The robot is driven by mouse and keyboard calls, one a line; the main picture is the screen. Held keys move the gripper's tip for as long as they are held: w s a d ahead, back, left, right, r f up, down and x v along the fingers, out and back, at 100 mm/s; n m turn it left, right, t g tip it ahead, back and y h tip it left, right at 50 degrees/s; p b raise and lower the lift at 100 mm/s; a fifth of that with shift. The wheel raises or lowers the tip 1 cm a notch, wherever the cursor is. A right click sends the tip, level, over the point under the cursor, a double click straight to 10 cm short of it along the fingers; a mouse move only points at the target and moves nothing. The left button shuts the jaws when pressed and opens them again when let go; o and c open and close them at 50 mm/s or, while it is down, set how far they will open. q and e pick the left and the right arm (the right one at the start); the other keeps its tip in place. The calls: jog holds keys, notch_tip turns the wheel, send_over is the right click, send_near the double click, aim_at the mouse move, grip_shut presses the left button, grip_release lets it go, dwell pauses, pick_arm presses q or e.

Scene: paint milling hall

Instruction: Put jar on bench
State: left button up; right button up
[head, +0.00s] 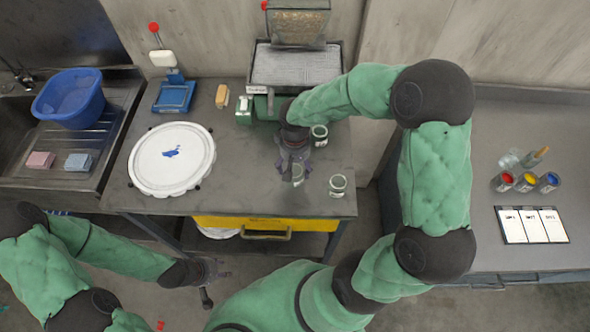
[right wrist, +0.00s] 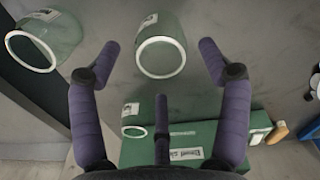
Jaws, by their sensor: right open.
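Three clear glass jars with white rims and small labels stand on the grey bench (head: 235,130). One jar (head: 298,174) is directly by my right gripper (head: 293,162), partly hidden by its fingers. In the right wrist view this jar (right wrist: 160,56) shows between the open fingers, untouched as far as I can see. A second jar (head: 337,184) stands to its right and also shows at the upper left of the right wrist view (right wrist: 45,45). A third jar (head: 320,134) stands farther back. My left gripper (head: 216,270) hangs low in front of the bench, holding nothing visible.
A white round lid-like disc (head: 150,170) with a blue smear covers the bench's left part. A green-based machine (head: 297,68) stands at the back. A sink with a blue tub (head: 70,97) is at left. Another worktop (head: 450,200) at right holds paint cans (head: 526,181) and cards (head: 532,225).

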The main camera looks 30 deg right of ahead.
notch_tip(320, 180, up, 7)
jog(key=shift+f+p, duration=0.15)
jog(key=shift+p, duration=0.25)
jog(key=shift+o, duration=0.4)
jog(key=f+n+b, duration=0.2)
jog(key=n+b, duration=0.1)
jog(key=n, duration=0.3)
jog(key=f+n+y+b, duration=0.1)
jog(key=f+n+b, duration=0.1)
jog(key=n+b, duration=0.2)
jog(key=w+f+n+b, duration=0.1)
jog(key=f+n+b, duration=0.1)
jog(key=n, duration=0.6)
jog(key=shift+a+f+y+b, duration=0.2)
jog(key=shift+f+y+b, duration=0.15)
jog(key=shift+b, duration=0.45)
jog(key=f+b, duration=0.1)
jog(key=f, duration=0.1)
jog(key=s+f, duration=0.1)
jog(key=f, duration=0.1)
jog(key=shift+f+b, duration=0.2)
jog(key=shift+b, duration=0.2)
jog(key=shift+w+f, duration=0.1)
jog(key=shift+f, duration=0.35)
jog(key=shift+c, duration=0.3)
